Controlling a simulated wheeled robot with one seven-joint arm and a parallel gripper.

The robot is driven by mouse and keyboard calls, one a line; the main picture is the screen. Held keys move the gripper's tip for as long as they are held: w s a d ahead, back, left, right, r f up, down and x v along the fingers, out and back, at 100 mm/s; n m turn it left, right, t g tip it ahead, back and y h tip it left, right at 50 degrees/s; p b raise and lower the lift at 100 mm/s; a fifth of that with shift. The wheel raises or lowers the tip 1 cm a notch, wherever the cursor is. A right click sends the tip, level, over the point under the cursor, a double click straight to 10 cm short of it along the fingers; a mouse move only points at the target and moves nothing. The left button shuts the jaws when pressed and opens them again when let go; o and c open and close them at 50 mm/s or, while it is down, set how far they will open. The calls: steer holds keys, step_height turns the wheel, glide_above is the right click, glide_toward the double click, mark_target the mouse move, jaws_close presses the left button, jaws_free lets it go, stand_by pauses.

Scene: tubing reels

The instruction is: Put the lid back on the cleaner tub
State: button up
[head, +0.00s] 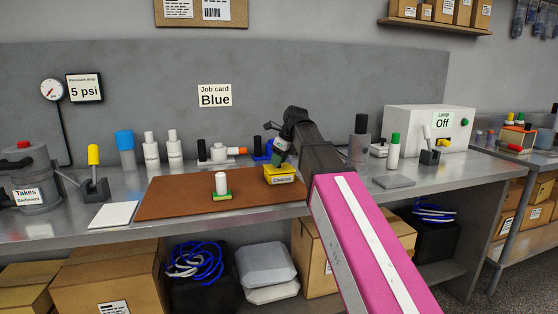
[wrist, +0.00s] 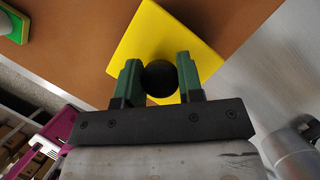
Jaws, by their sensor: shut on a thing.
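The yellow cleaner tub (head: 283,180) stands at the right part of the brown mat, its label facing me. My gripper (head: 280,157) is right above it, pointing down. In the wrist view my gripper (wrist: 159,80) has its green fingers on both sides of a round black knob (wrist: 159,78), shut on it. The knob belongs to a square yellow lid (wrist: 150,35), which looks turned relative to the fingers. The lid hides the tub below it in the wrist view. In the head view the lid is at or just over the tub's top; whether it is seated I cannot tell.
A white bottle on a green base (head: 222,187) stands left of the tub on the brown mat (head: 165,197). Bottles and a blue holder stand behind it. The mat's left part is clear.

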stand_by(0.4)
steer(key=o, duration=1.5)
steer(key=shift+r, duration=3.5)
steer(key=shift+c, duration=0.5)
jaws_close()
